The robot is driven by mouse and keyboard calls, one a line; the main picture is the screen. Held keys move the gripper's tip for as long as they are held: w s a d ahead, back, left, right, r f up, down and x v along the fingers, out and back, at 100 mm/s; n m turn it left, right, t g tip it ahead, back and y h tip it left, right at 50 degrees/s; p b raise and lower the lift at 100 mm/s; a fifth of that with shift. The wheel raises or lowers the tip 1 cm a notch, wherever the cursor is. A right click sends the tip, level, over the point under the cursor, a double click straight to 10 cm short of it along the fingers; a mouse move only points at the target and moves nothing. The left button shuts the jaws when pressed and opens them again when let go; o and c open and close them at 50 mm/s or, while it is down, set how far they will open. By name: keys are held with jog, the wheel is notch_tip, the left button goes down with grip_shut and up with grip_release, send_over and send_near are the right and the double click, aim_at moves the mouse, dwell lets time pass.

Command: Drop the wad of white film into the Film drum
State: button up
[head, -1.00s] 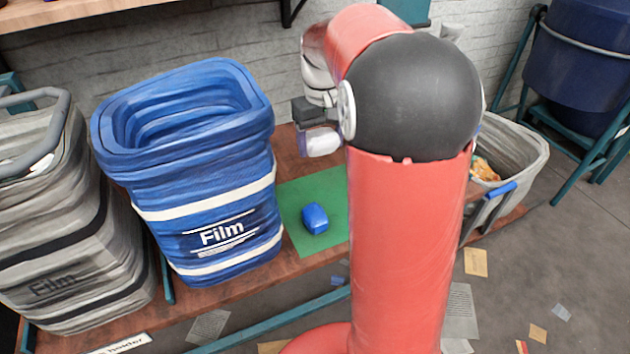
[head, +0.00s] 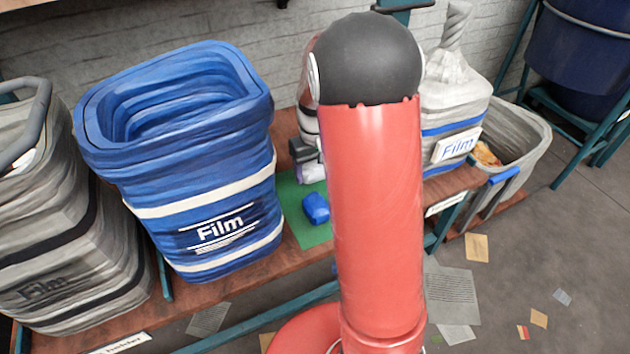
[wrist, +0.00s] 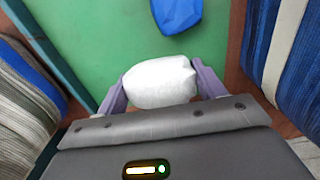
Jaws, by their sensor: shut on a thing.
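The wad of white film (wrist: 160,83) is between the two purple fingers of my gripper (wrist: 160,90) in the wrist view, gripped on both sides. In the head view the wad (head: 312,174) shows as a small pale patch below my gripper (head: 306,160), partly hidden by my arm. It is over the green mat (head: 290,212); I cannot tell whether it touches it. A blue open-topped bin marked Film (head: 225,205) stands left of my gripper. Its mouth is higher in the picture than the wad, and its inside looks empty where visible.
A blue lump (head: 316,208) lies on the mat, also in the wrist view (wrist: 177,12). A grey bin (head: 60,230) with faint Film lettering stands far left. A white container labelled Film (head: 452,120) and a grey bin (head: 525,140) are at right. Scraps litter the floor.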

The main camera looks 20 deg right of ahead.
aim_at(316, 164)
jog(key=shift+f, duration=2.15)
jog(key=shift+f, duration=0.1)
jog(key=o, duration=0.9)
jog(key=shift+o, duration=0.2)
notch_tip(316, 164, up, 11)
jog(key=shift+f, duration=0.1)
jog(key=shift+o, duration=0.4)
jog(key=shift+r, duration=0.45)
jog(key=f+b, duration=0.3)
jog(key=f, duration=0.1)
jog(key=shift+d+b, duration=0.2)
jog(key=shift+b, duration=0.15)
jog(key=shift+w+a+f+b, duration=0.1)
jog(key=shift+w+f+b, duration=0.1)
jog(key=shift+f, duration=1.75)
jog(key=shift+w+a+f+b, duration=0.1)
jog(key=shift+f+b, duration=0.05)
jog(key=shift+f, duration=1.8)
